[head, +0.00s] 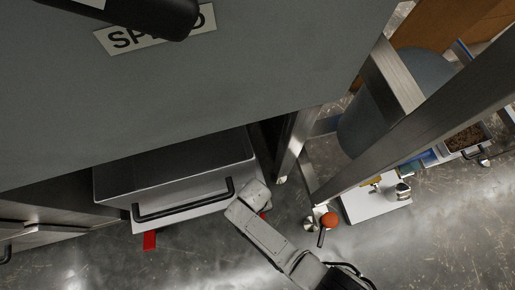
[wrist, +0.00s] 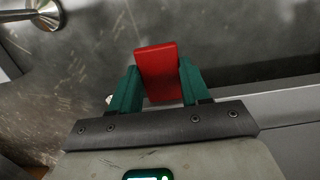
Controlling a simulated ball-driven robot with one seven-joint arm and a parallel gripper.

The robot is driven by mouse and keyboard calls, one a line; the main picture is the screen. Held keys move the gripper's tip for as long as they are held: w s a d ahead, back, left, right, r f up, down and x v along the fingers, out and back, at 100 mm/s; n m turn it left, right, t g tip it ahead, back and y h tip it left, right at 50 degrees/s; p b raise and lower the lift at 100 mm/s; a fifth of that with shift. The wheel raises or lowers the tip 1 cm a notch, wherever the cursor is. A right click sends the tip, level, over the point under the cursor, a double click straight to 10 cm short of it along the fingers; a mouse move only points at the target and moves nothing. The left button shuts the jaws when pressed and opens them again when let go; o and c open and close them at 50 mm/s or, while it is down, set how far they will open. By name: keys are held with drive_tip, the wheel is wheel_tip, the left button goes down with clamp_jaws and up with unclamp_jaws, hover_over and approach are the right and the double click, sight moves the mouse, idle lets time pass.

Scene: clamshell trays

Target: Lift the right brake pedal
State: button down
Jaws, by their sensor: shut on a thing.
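The right brake pedal, a flat red tab (wrist: 157,56), sits between the two green fingers of my gripper (wrist: 158,72) in the wrist view. The fingers are shut on its two sides, and its outer end sticks out past them. In the head view only a small red part of this pedal (head: 263,215) shows beside my wrist, at the lower right of the drawer unit; my fingers are hidden there. A second red pedal (head: 150,240) hangs free below the drawer unit's left part.
A grey drawer unit (head: 180,172) with a black handle (head: 185,205) stands beside my arm. Metal legs (head: 295,145) rise to the right. Bare metal floor lies in front.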

idle(0.4)
drive_tip(key=c, duration=0.5)
unclamp_jaws()
drive_tip(key=r+p, duration=0.2)
drive_tip(key=r, duration=0.1)
drive_tip(key=w+r+p, duration=0.1)
drive_tip(key=r+p, duration=0.1)
drive_tip(key=r, duration=0.2)
drive_tip(key=r+p, duration=0.2)
drive_tip(key=r, duration=0.1)
drive_tip(key=shift+w+a+r, duration=0.2)
drive_tip(key=shift+r, duration=0.2)
